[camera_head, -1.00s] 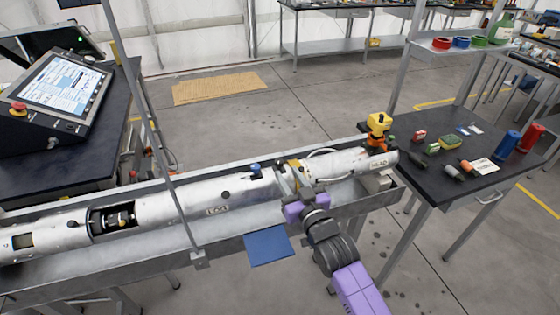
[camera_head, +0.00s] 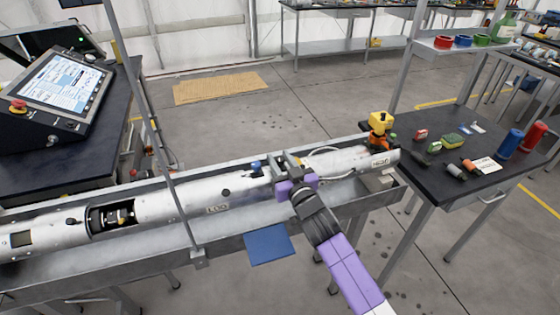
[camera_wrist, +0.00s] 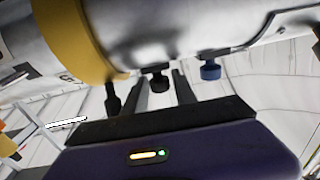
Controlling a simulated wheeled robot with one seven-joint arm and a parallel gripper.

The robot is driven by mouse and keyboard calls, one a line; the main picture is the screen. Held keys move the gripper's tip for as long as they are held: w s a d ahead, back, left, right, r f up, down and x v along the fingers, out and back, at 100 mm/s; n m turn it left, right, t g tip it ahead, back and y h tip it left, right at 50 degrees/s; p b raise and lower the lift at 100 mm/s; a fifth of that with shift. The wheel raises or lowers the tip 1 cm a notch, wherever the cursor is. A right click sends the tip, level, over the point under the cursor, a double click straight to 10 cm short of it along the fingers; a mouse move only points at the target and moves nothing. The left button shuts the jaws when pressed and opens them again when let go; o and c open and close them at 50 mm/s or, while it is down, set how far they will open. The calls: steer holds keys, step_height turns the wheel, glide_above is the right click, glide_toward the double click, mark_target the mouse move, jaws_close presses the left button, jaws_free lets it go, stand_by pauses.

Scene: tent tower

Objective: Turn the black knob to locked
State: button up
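The black knob (camera_wrist: 159,82) sticks out from a silver cylinder (camera_wrist: 165,30) in the wrist view, between a yellow ring (camera_wrist: 75,38) and a blue knob (camera_wrist: 210,70). My gripper (camera_wrist: 163,88) has its two fingers apart, one on each side of the black knob. I cannot tell whether either finger touches it. Another dark post (camera_wrist: 112,98) stands left of the fingers. In the head view my gripper (camera_head: 284,170) is over the long silver cylinder (camera_head: 160,201), just right of the blue knob (camera_head: 255,167). There it hides the black knob.
The cylinder lies in a grey metal trough (camera_head: 325,208). A dark table (camera_head: 455,185) with small parts stands at right, a control console (camera_head: 62,90) at left. A thin upright post (camera_head: 165,135) crosses in front of the cylinder.

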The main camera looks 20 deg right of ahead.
jaws_close()
